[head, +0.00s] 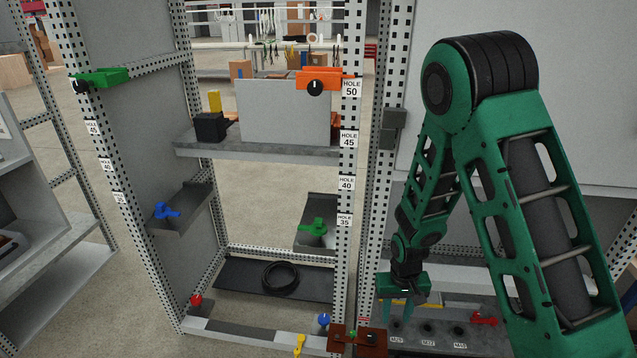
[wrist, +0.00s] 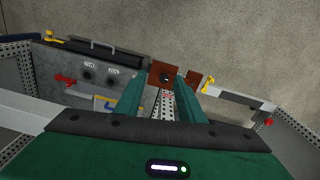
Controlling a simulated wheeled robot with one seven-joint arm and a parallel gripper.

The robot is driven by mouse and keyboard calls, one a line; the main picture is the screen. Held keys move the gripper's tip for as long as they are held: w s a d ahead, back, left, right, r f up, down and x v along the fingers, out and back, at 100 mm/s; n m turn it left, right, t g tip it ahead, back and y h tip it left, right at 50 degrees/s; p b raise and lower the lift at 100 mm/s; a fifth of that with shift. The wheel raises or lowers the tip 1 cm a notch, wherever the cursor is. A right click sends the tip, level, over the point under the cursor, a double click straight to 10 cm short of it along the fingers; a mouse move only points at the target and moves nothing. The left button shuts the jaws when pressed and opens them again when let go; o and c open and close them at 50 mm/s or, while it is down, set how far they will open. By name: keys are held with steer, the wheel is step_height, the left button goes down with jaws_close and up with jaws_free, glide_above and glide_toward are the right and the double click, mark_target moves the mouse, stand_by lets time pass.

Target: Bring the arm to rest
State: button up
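My green arm comes in from the right of the head view, bent at a high elbow. My gripper (head: 402,306) hangs low, pointing down, in front of the panel on the right. In the wrist view, the two green fingers of my gripper (wrist: 161,80) stand apart with a gap between them. A brown-red block (wrist: 163,72) shows in line with that gap; it looks to be beyond the fingertips, not gripped. Brown-red blocks also show in the head view (head: 358,339), below and left of my gripper, at the foot of the post.
An open cabinet frame (head: 347,190) with a grey shelf (head: 260,150) stands left of my arm. A black coil (head: 280,278) lies on its floor. A red handle (head: 484,318) and dark knobs (head: 428,328) are close to my gripper. Bare floor (head: 130,290) shows at the left.

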steer(key=s+d+r+m, duration=0.1)
steer(key=s+d+r, duration=0.3)
steer(key=d+r, duration=0.45)
steer(key=s+d+r+m, duration=0.25)
steer(key=d+r, duration=0.25)
steer(key=r, duration=0.6)
steer(key=s+d+r+m, duration=0.1)
steer(key=s+d+r, duration=0.1)
steer(key=s, duration=0.4)
steer(key=s+d+r, duration=0.2)
steer(key=s+r, duration=0.3)
steer(key=s, duration=0.2)
steer(key=s+d+r+m, duration=0.1)
steer(key=s+d+r, duration=0.1)
steer(key=s, duration=0.4)
steer(key=shift+s+d+r+m+y, duration=0.15)
steer(key=shift+s+r+m+y, duration=0.2)
steer(key=shift+r, duration=0.5)
steer(key=shift+w+f, duration=0.25)
steer(key=shift+w, duration=0.4)
steer(key=shift+c, duration=0.3)
